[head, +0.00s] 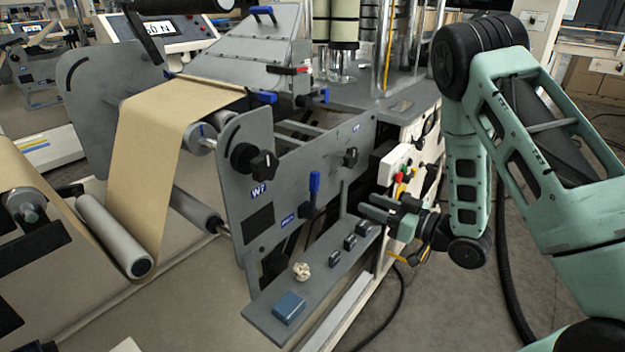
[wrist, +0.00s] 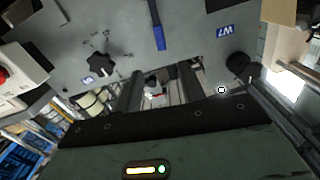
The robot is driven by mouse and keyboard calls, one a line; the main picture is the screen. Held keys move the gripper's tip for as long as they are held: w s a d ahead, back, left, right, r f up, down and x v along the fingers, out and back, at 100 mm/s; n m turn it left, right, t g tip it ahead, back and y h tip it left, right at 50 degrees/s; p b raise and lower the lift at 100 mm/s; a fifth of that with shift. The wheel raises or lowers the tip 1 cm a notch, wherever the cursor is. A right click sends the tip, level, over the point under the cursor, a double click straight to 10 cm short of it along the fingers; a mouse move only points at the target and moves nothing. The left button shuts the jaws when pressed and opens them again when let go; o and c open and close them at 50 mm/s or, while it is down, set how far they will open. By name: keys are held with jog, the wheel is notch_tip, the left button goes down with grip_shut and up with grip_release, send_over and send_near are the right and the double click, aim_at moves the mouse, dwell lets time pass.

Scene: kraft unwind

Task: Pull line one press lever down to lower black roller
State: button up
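A lever with a blue handle (head: 314,187) stands upright on the grey side panel of the machine. A blue-handled lever (wrist: 158,36) also shows in the wrist view, beyond my fingers. My gripper (head: 364,206) is to the right of the lever, in front of the panel and apart from it. In the wrist view its two dark fingers (wrist: 161,76) are spread with nothing held between them. A black cylinder (head: 185,5) shows at the top edge of the head view; I cannot tell whether it is the black roller.
A grey shelf (head: 262,312) below the panel carries a blue box (head: 288,307), a crumpled pale lump (head: 301,270) and several small dark blocks. Black knobs (head: 263,164) stick out of the panel. A brown paper web (head: 150,150) runs over rollers at left.

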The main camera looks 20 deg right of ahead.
aim_at(318, 181)
jog(key=p+x, duration=0.2)
jog(key=x, duration=1.5)
jog(key=shift+w+p, duration=0.1)
jog(key=shift+p, duration=0.2)
grip_shut()
